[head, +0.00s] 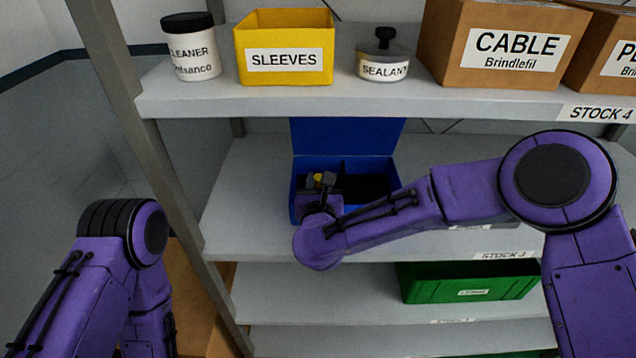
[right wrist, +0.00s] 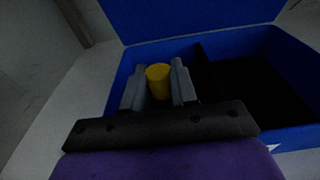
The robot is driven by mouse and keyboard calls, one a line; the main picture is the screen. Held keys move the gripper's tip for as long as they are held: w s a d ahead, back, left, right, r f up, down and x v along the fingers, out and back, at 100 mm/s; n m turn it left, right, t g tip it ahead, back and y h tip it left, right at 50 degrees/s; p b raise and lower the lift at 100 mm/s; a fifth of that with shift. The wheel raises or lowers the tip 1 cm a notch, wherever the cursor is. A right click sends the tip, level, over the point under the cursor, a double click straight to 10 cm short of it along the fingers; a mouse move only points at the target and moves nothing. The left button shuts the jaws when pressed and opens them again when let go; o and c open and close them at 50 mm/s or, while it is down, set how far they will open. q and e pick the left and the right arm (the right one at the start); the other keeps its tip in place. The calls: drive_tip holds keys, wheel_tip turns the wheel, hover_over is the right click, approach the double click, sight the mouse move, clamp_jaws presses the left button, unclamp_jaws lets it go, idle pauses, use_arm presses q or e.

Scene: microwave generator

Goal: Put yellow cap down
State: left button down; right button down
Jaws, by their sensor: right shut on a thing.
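The yellow cap (right wrist: 158,81) is between the fingers of my right gripper (right wrist: 159,88), which is shut on it. In the head view, a small bit of the yellow cap (head: 319,178) shows beside my right gripper (head: 320,182). They are over the left compartment of an open blue box (head: 395,205) on the middle shelf. Its lid stands up at the back. A dark divider (right wrist: 204,72) separates the left and right compartments. I cannot tell whether the cap touches the box floor. My left arm is at the lower left, but its gripper is not in view.
The upper shelf (head: 300,98) above the box holds a cleaner jar (head: 191,60), a yellow sleeves bin (head: 285,35), a sealant jar (head: 383,65) and a cable carton (head: 500,75). A green bin (head: 470,285) stands on the lower shelf. A metal upright (head: 150,150) is left of the box.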

drive_tip(key=shift+f, duration=0.3)
drive_tip(key=shift+r, duration=0.1)
drive_tip(key=c, duration=0.9)
unclamp_jaws()
drive_tip(key=shift+r+p, duration=0.55)
drive_tip(key=shift+r, duration=0.1)
drive_tip(key=s+b, duration=0.1)
drive_tip(key=s, duration=0.3)
drive_tip(key=s+r+b, duration=0.1)
drive_tip(key=s, duration=0.3)
drive_tip(key=s+b, duration=0.1)
drive_tip(key=s, duration=0.3)
drive_tip(key=shift+r, duration=0.15)
